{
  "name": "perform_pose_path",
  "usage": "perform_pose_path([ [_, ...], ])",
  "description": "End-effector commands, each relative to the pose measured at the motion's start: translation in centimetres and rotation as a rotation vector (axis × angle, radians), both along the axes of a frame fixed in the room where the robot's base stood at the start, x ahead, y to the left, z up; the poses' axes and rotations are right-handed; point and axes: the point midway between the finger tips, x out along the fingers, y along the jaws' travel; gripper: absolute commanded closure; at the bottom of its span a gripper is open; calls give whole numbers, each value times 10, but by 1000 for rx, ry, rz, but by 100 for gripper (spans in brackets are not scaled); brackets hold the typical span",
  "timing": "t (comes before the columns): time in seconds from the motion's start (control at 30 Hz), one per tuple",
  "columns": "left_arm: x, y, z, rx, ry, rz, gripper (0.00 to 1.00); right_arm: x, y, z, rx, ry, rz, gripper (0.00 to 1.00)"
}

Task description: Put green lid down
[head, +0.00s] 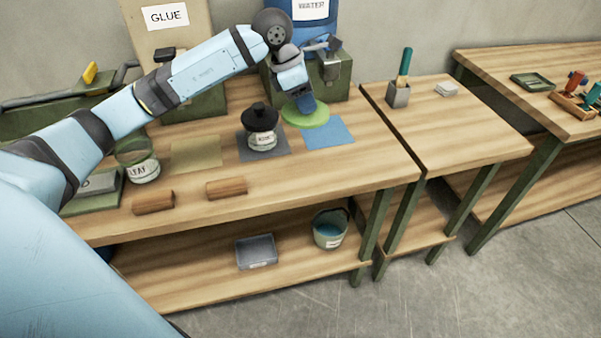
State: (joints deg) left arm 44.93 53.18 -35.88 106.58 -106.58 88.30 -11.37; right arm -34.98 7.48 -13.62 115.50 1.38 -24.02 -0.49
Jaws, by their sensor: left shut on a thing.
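The green lid (305,117) is a light green disc over the back right of the workbench, by the upper edge of the blue mat (328,133). My left gripper (303,106) points down and is shut on the lid from above. I cannot tell whether the lid touches the bench or is held just above it. The fingertips are partly hidden by the wrist and the lid. My right gripper does not show.
A jar with a black lid (262,130) stands on the dark grey mat left of the green lid. A green-tinted jar (138,160) stands further left. Two wooden blocks lie near the front edge. The water container (318,30) is behind. The tan mat (196,153) is bare.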

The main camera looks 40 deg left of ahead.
Motion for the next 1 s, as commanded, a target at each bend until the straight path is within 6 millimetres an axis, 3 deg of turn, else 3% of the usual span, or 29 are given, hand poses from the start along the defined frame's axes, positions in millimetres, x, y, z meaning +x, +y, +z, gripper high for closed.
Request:
perform_pose_path([
  [0.13,-1,11,5,0,3,127,86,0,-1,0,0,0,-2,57],
  [0.23,-2,13,-4,0,6,155,86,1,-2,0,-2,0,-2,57],
  [0.7,-2,12,-123,-2,10,155,86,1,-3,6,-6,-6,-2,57],
  [0.8,-2,13,-139,0,8,154,86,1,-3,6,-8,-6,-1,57],
  [1.0,-1,12,-153,-1,5,153,86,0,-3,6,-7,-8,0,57],
])
